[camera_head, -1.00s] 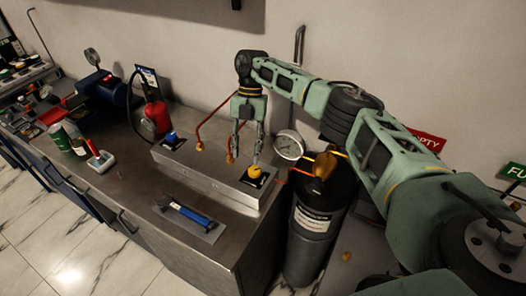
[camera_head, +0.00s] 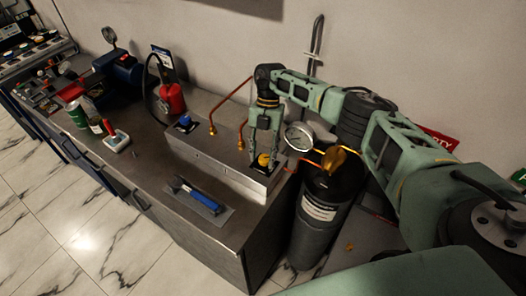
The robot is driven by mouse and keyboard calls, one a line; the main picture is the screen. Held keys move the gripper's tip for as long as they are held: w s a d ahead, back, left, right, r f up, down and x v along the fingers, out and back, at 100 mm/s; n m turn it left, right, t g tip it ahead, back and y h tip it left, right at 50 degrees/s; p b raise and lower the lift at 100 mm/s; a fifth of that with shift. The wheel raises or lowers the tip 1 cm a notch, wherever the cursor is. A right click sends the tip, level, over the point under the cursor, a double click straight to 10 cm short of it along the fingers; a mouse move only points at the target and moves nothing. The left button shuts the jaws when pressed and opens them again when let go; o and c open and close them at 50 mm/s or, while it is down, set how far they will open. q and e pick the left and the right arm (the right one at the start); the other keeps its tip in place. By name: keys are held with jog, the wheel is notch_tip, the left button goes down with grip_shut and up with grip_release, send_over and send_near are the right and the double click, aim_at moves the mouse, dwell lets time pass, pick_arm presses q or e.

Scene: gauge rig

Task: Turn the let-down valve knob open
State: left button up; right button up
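A yellow knob (camera_head: 263,160) sits on a dark plate at the right end of the long grey metal block (camera_head: 215,157) on the bench. A blue knob (camera_head: 185,121) sits on a similar plate at the block's left end. I cannot read which one is labelled let-down. My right gripper (camera_head: 264,157) points down over the yellow knob, with its fingers apart on either side of it. I cannot tell whether they touch it. My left gripper is not in view.
A round gauge (camera_head: 299,137) and a black cylinder (camera_head: 323,213) stand right of the block. Copper pipes (camera_head: 212,122) rise behind it. A blue-handled tool (camera_head: 200,196) lies in front. A red bottle (camera_head: 171,98), cans and a red-handled item (camera_head: 116,140) are at left.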

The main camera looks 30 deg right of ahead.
jog(key=c, duration=0.9)
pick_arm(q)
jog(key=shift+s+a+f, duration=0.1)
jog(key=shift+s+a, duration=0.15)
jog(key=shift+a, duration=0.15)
pick_arm(e)
grip_shut()
